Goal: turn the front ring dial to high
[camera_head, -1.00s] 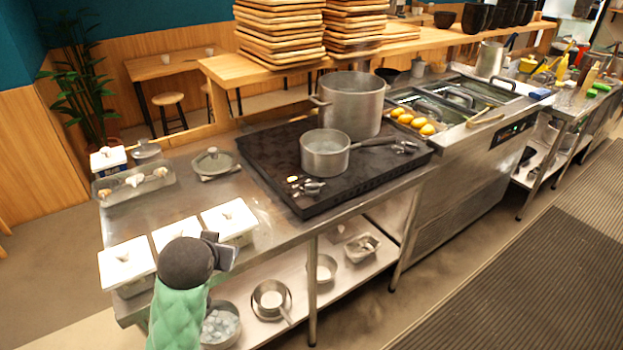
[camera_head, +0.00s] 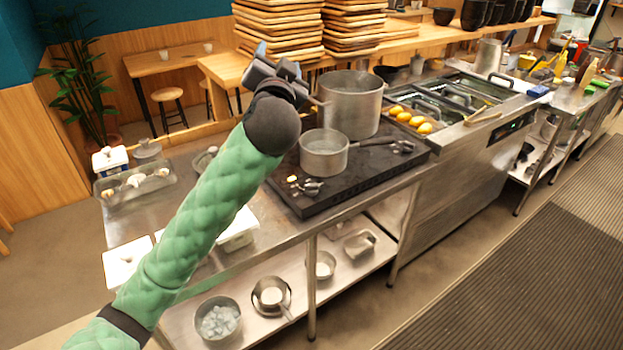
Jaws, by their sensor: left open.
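A black stove (camera_head: 352,187) stands on the steel counter. A dial (camera_head: 308,188) shows on its near left corner, beside a small bright spot; its setting is too small to read. Another set of knobs (camera_head: 402,147) shows at the right end. A saucepan (camera_head: 324,155) sits on the front ring and a large pot (camera_head: 352,103) on the ring behind. My left gripper (camera_head: 276,65) is open and empty, raised above and left of the large pot, well away from the dial. My right gripper is not in view.
Stacks of wooden trays (camera_head: 277,32) stand on the shelf behind my left gripper. White containers (camera_head: 126,262) sit at the counter's left, partly behind my arm. Yellow items (camera_head: 411,119) lie right of the stove. Bowls and pans (camera_head: 271,296) fill the lower shelf.

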